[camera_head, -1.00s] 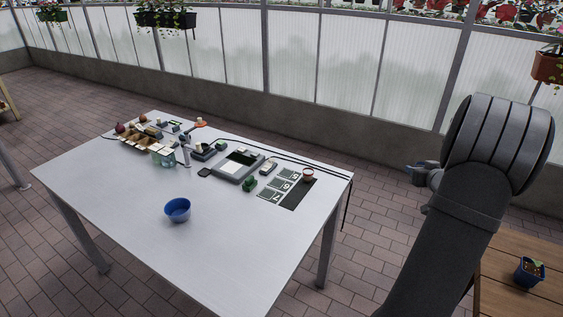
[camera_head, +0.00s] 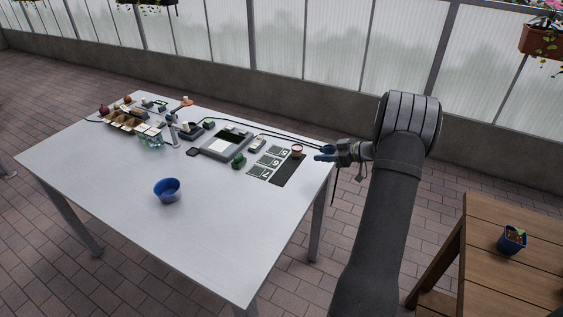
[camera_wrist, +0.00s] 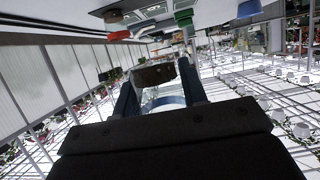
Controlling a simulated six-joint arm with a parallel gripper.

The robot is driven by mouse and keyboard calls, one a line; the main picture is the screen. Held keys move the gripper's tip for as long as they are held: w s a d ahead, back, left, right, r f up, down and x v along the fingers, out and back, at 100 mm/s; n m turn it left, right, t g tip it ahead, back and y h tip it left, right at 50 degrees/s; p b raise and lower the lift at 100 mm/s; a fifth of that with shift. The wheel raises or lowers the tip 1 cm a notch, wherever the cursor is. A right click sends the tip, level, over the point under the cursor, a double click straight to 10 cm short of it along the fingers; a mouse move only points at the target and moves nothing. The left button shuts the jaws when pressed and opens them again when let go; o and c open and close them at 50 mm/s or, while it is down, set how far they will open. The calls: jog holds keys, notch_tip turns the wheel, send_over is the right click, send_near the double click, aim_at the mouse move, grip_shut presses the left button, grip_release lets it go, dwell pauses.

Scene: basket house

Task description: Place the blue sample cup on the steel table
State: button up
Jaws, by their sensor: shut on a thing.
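The steel table (camera_head: 120,200) is a pale grey table filling the left and middle of the head view. My gripper (camera_head: 322,153) is just off its right edge. In the wrist view my gripper (camera_wrist: 160,88) is shut on a small cup-like thing (camera_wrist: 168,102) with a pale bluish curved rim; a dark brownish piece shows beside it. I take this to be the sample cup, though its colour is hard to tell. In the head view it cannot be told apart from the bluish fingers. A larger blue bowl (camera_head: 167,190) stands on the table's front part.
A red-rimmed cup (camera_head: 297,150) stands on a dark mat (camera_head: 288,172) near the table's right edge, beside number cards (camera_head: 264,173). A grey device (camera_head: 222,146) and a divided box (camera_head: 125,119) lie farther back. The front is mostly clear. A blue plant pot (camera_head: 512,240) stands on a wooden table (camera_head: 480,270).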

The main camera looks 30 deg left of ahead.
send_over(299, 171)
notch_tip(299, 171, down, 6)
jog(key=shift+a, duration=0.1)
jog(key=shift+f, duration=1.9)
jog(key=shift+s+f, duration=0.1)
jog(key=shift+f, duration=0.3)
jog(key=o, duration=1.1)
jog(key=shift+c, duration=0.2)
jog(key=shift+f, duration=0.1)
jog(key=shift+d+r, duration=0.25)
jog(key=shift+r, duration=0.2)
jog(key=v, duration=1.1)
jog(key=shift+d+r, duration=0.2)
jog(key=shift+d, duration=0.1)
